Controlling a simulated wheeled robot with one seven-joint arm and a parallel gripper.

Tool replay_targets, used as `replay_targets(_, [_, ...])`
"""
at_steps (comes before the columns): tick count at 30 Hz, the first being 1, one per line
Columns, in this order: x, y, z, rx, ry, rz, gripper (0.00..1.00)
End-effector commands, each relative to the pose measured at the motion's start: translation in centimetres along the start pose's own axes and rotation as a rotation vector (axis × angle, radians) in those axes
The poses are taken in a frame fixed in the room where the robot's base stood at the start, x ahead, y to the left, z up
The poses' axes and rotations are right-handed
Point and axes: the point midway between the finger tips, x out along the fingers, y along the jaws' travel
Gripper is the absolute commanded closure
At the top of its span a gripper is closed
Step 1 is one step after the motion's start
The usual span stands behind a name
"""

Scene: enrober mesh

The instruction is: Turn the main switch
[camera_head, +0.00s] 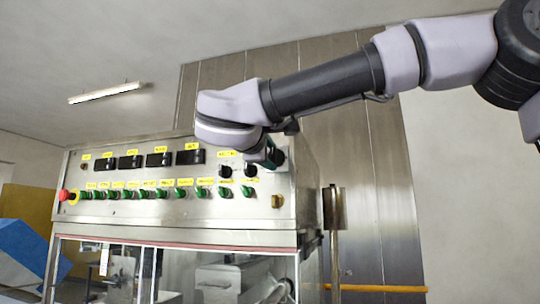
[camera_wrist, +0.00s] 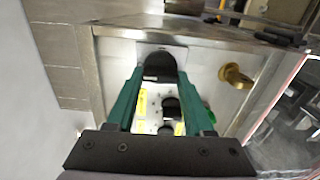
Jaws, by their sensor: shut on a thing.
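The main switch (camera_wrist: 158,62) is a black rotary knob on a light plate, at the top centre of the wrist view. It sits near the edge of the steel control panel (camera_wrist: 208,70). My gripper (camera_wrist: 161,76) has its two green fingers on either side of this knob and is shut on it. In the head view my gripper (camera_head: 272,153) reaches the upper right corner of the panel, and my wrist hides most of the switch there. I cannot tell how far the knob is turned.
Two black knobs (camera_head: 225,171) and a row of green switches (camera_head: 160,193) lie close by on the panel. A brass knob (camera_head: 277,201) is below the main switch. A red emergency button (camera_head: 64,195) is at the far left. A steel post (camera_head: 334,240) stands right of the machine.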

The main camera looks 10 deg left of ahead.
Motion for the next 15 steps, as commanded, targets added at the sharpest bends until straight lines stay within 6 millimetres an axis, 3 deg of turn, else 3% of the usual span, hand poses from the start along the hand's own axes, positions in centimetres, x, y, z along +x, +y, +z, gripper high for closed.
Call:
replay_targets(1, [0.03,0.00,-0.01,-0.002,0.000,0.001,1.00])
replay_targets(2, [0.04,0.00,-0.01,-0.002,0.000,0.001,0.44])
replay_targets(4, [0.03,-0.01,-0.01,-0.002,0.000,0.001,0.18])
replay_targets(15, [-0.31,0.00,-0.04,0.000,0.001,0.000,0.18])
